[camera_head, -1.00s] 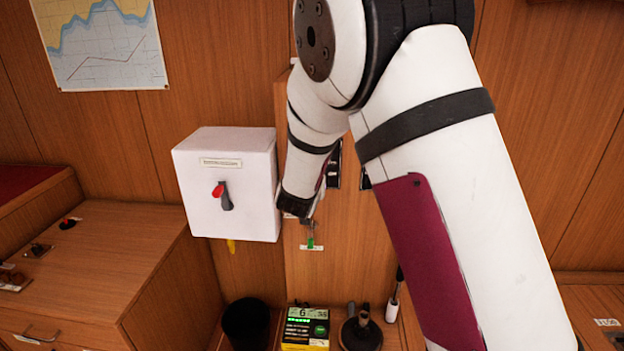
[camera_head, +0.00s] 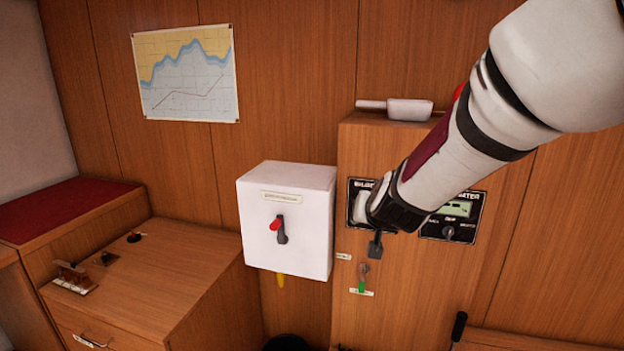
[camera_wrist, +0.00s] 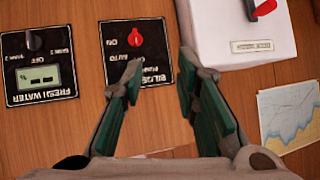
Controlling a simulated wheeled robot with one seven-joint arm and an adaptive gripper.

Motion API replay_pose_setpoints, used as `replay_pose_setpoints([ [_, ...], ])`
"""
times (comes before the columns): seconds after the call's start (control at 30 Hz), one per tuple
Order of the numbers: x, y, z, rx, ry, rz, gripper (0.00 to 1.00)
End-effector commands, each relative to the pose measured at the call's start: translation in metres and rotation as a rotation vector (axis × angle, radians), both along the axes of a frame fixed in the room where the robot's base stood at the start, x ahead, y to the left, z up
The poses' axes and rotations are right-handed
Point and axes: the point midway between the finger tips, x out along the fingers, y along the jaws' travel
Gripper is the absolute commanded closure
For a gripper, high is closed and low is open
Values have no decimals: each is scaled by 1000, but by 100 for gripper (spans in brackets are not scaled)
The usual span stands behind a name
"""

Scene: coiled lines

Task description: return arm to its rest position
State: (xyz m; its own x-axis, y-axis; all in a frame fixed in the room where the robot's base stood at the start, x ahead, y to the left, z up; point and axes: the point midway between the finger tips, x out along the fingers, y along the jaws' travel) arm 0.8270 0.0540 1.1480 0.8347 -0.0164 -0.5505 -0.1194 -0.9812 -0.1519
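My arm (camera_head: 450,150) reaches in from the upper right in the head view, extended toward the wood cabinet. My gripper (camera_head: 375,246) hangs in front of the cabinet's panels, just right of the white box. In the wrist view my gripper (camera_wrist: 162,80) has its two green fingers spread apart, with nothing between them. The bilge pump panel (camera_wrist: 137,50) with its red knob lies beyond the fingertips. I cannot see the gripper touching anything.
The white box (camera_head: 255,225) with a red-tipped lever is close at left. The fresh water panel (camera_head: 455,217) sits right of my wrist. A white scoop-like item (camera_head: 408,109) lies on the cabinet top. A key with a green tag (camera_head: 362,282) is below the gripper.

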Motion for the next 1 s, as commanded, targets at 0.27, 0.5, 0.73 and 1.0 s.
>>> replay_pose_setpoints([
  [0.27,-113,1,43,53,170,162,72],
  [0.5,-228,-19,48,-4,348,220,72],
  [0.73,-321,-46,36,-89,507,188,72],
  [1.0,-358,-58,29,-127,576,156,72],
])
